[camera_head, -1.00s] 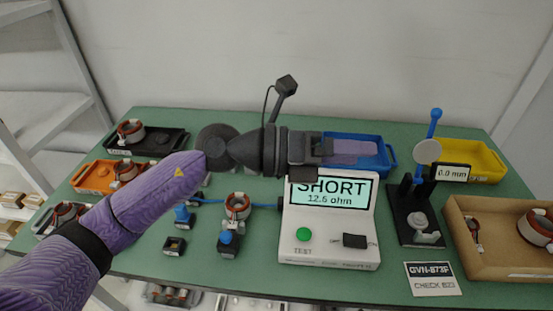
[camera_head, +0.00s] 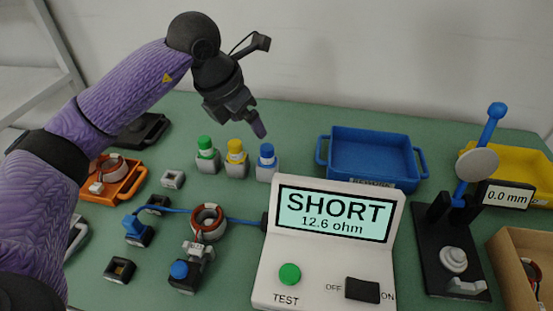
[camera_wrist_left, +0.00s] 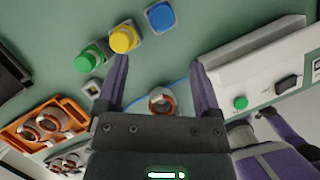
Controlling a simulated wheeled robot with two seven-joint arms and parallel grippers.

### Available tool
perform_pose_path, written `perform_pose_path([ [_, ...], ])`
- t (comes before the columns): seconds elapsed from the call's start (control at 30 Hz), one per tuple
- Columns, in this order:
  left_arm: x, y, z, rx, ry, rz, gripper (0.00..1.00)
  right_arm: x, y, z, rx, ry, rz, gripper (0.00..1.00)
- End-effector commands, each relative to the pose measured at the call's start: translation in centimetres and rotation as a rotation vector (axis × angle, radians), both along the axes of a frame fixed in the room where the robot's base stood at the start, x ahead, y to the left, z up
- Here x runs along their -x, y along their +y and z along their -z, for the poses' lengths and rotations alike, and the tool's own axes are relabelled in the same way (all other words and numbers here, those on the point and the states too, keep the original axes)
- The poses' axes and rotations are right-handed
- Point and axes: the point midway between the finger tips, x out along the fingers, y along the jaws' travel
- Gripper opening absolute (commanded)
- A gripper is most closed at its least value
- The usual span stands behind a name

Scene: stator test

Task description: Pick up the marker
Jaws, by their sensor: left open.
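Three capped markers stand upright in small grey holders at the back middle: a green one (camera_head: 205,145), a yellow one (camera_head: 235,147) and a blue one (camera_head: 266,155). They also show in the left wrist view, green (camera_wrist_left: 90,58), yellow (camera_wrist_left: 123,39) and blue (camera_wrist_left: 161,17). My left gripper (camera_head: 258,129) points down above and close to the blue and yellow markers in the head view. In the left wrist view its two fingers (camera_wrist_left: 160,64) are apart with nothing held between them. My right gripper is not clearly seen.
A white tester (camera_head: 328,265) reading SHORT stands in front of the markers. A copper-wound stator (camera_head: 208,222) sits left of it, with a blue cable. A blue tray (camera_head: 372,160) is behind right, an orange tray (camera_head: 125,190) left. A gauge stand (camera_head: 440,235) is at right.

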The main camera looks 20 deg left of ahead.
Motion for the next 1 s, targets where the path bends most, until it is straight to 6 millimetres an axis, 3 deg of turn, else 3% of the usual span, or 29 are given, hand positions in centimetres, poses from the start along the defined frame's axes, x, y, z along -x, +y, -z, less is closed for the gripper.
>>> perform_pose_path([
  [0.17, -0.3, -0.1, 1.8, 0.002, 0.007, 0.001, 0.84, 0.4, -0.5, 1.1, 0.008, 0.012, -0.003, 0.0],
  [0.63, -3.4, -1.6, 9.9, 0.002, 0.008, 0.001, 0.84, 1.2, -0.6, 4.6, 0.015, 0.051, 0.002, 0.0],
  [0.87, -3.7, -1.7, 9.9, 0.002, 0.003, 0.001, 0.84, 0.5, 0.2, 4.6, 0.004, 0.041, 0.009, 0.0],
  [1.0, -3.6, -1.7, 9.9, 0.002, 0.003, 0.002, 0.55, 0.6, 0.2, 4.6, 0.003, 0.042, 0.009, 0.0],
])
